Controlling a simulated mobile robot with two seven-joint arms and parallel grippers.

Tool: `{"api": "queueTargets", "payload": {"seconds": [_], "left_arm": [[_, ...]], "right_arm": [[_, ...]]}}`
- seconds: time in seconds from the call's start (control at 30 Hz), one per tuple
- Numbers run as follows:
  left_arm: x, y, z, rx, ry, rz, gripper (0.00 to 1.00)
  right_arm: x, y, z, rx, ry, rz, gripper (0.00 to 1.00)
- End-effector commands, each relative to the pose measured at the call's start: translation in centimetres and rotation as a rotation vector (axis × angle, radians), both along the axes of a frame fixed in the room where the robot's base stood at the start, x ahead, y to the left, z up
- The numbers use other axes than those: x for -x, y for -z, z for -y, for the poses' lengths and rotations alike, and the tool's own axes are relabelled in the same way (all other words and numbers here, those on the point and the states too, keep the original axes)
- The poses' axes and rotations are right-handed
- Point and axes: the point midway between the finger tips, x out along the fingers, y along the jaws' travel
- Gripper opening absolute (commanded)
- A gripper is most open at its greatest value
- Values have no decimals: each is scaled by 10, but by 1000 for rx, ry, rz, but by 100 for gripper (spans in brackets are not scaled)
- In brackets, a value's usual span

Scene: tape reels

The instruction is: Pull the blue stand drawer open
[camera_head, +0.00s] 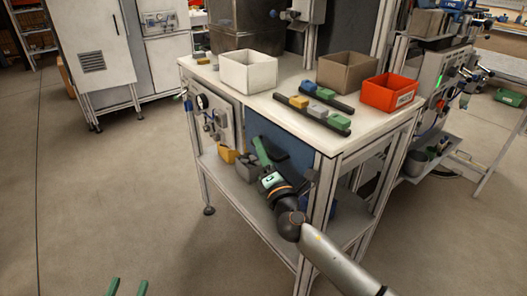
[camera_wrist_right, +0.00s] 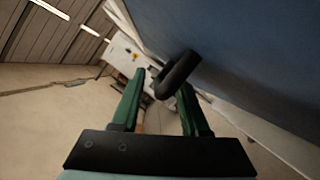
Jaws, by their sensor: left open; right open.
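The blue drawer front (camera_head: 298,150) sits under the white top of the stand, and its face also fills the upper right of the right wrist view (camera_wrist_right: 240,60). It looks closed, though my arm partly covers it. Its black handle (camera_wrist_right: 178,74) stands out from the face. My right gripper (camera_head: 264,150) is at the drawer front, with green fingers apart. In the right wrist view the handle shows between the fingertips (camera_wrist_right: 163,80), close to the right finger; contact cannot be told. My left gripper (camera_head: 127,287) is open and empty at the bottom left, far from the stand.
On the stand top (camera_head: 240,100) are a white bin (camera_head: 248,72), a brown bin (camera_head: 347,72), a red bin (camera_head: 390,93) and dark rails with small blocks (camera_head: 312,112). A lower shelf (camera_head: 230,178) runs beneath the drawer. The floor at left is clear.

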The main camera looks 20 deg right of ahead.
Motion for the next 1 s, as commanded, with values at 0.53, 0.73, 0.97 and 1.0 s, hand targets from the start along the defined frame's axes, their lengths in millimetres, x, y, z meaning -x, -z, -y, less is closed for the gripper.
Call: {"api": "queueTargets", "payload": {"seconds": [0.53, 0.73, 0.97, 1.0], "left_arm": [[-1, 1, 0, -5, 1, -2, 50], [0, 1, 0, -5, 1, -4, 50], [0, 2, 0, -6, 2, -6, 50], [0, 2, 0, -6, 2, -6, 50]], "right_arm": [[0, 0, 0, 0, 0, 0, 0], [0, 0, 0, 0, 0, 0, 0], [0, 0, 0, 0, 0, 0, 0], [0, 0, 0, 0, 0, 0, 0]]}}
